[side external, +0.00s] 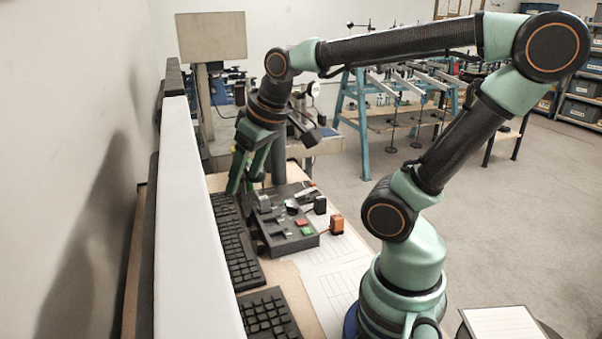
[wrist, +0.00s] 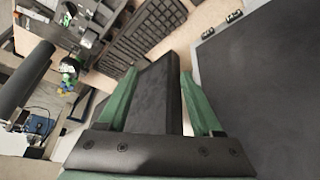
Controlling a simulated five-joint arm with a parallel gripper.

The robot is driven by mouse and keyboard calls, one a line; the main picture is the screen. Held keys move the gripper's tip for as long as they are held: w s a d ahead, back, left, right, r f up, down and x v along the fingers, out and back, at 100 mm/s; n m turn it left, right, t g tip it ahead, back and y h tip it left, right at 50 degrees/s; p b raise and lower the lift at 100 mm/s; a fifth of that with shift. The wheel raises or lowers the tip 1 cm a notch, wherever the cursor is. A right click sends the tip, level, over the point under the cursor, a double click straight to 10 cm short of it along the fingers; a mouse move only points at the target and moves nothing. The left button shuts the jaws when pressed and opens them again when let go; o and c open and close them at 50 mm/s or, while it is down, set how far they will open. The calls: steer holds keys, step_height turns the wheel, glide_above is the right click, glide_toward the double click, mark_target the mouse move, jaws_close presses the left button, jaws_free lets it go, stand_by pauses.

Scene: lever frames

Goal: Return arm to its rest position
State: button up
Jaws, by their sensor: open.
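My gripper (side external: 247,187) points down at the far end of the bench, with its two green fingers apart. It is above and behind the dark control box (side external: 285,238), near the far end of the keyboard. The box carries levers with an orange knob (side external: 337,224), a black knob (side external: 320,204) and a grey knob (side external: 264,201), plus red and green buttons. In the wrist view my gripper (wrist: 160,78) shows its fingers spread, with a dark slab between them; I cannot tell what the slab is or whether it is touched.
A black keyboard (side external: 236,245) lies beside the box, and another (side external: 268,314) lies nearer. A pale partition (side external: 195,230) runs along the left. Printed sheets (side external: 330,275) lie on the bench. A small figure (wrist: 68,72) shows in the wrist view. A blue-framed table (side external: 362,120) stands behind.

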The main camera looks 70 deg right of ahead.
steer(key=a, duration=0.1)
steer(key=s+a, duration=0.1)
steer(key=a+n, duration=0.1)
steer(key=shift+s+a+f+t+y, duration=0.1)
steer(key=shift+s+a+t+y, duration=0.15)
steer(key=shift+s+t+y, duration=0.05)
